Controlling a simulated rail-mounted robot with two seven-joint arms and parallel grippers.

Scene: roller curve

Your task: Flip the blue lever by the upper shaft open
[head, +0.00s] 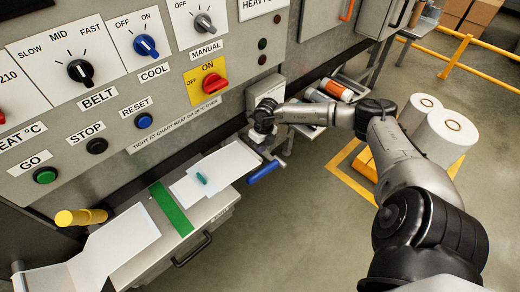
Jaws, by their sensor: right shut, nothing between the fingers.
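A blue lever (264,172) sticks out to the lower left from a grey metal fitting (262,152) at the right end of the white paper bed. My right gripper (260,132) is just above this fitting, beside the machine front. Its fingers are small and partly lost against the grey metal. It is shut and empty, and the blue lever lies below it. I cannot tell whether the gripper touches the fitting. My left gripper is not in view.
The control panel with knobs and buttons (80,72) stands close on the left. White sheets (235,160) and a green strip (170,209) lie on the bed. Large white rolls (447,138) stand at the right. The floor (300,240) below the lever is clear.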

